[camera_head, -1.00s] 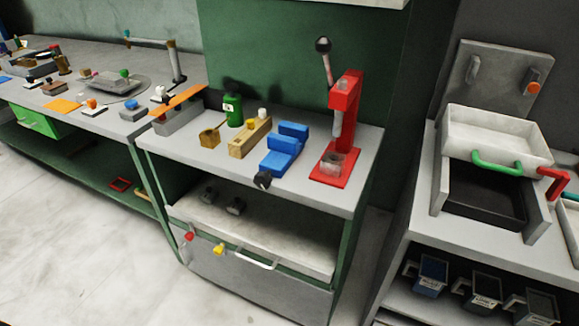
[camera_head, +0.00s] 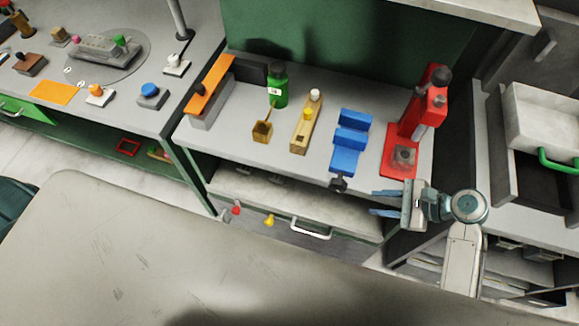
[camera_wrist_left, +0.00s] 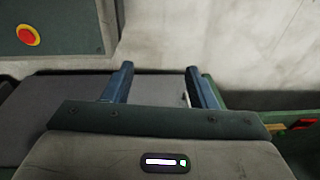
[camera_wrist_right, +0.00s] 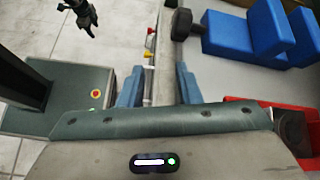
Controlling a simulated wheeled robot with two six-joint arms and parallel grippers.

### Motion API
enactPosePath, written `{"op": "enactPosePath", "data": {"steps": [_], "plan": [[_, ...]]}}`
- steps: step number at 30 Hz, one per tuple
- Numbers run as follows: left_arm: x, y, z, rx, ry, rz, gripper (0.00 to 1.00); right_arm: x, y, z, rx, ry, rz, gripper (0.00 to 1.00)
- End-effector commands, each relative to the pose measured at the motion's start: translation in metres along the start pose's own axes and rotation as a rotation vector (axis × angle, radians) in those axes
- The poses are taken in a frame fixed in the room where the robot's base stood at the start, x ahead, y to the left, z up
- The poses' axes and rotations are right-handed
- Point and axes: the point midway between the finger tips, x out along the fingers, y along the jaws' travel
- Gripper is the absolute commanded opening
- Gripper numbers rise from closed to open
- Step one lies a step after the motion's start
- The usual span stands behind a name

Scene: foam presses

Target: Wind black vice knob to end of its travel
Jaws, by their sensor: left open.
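The blue vice (camera_head: 350,140) stands near the front edge of the grey bench, with its black knob (camera_head: 338,184) sticking out over the front edge. In the right wrist view the black knob (camera_wrist_right: 182,24) is above the fingers, with the blue vice (camera_wrist_right: 245,32) to its right. My right gripper (camera_head: 378,202) is open and empty, to the right of the knob and apart from it, in front of the bench. It also shows in the right wrist view (camera_wrist_right: 158,85). My left gripper (camera_wrist_left: 158,80) is open and empty in its wrist view, away from the vice.
A red press (camera_head: 418,125) stands right of the vice. A wooden block (camera_head: 305,125) with pegs and a green bottle (camera_head: 278,85) stand to its left. A drawer handle (camera_head: 310,228) and small red and yellow knobs (camera_head: 269,220) lie below the bench top.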

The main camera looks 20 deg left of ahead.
Motion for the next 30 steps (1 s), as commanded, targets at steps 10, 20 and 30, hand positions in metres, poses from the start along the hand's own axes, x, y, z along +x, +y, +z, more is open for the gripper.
{"op": "enactPosePath", "data": {"steps": [10,20,30], "plan": [[0.03,0.004,0.073,-0.006,-0.032,0.004,0.52,0.0,-0.037,0.02,0.277,-0.196,0.02,0.31],[0.019,0.003,0.075,-0.006,-0.033,0.004,0.52,0.035,-0.039,0.032,0.296,-0.211,0.022,0.31],[0.005,0.002,0.073,-0.006,-0.033,0.004,0.52,0.091,-0.039,0.042,0.295,-0.207,0.022,0.31]]}}
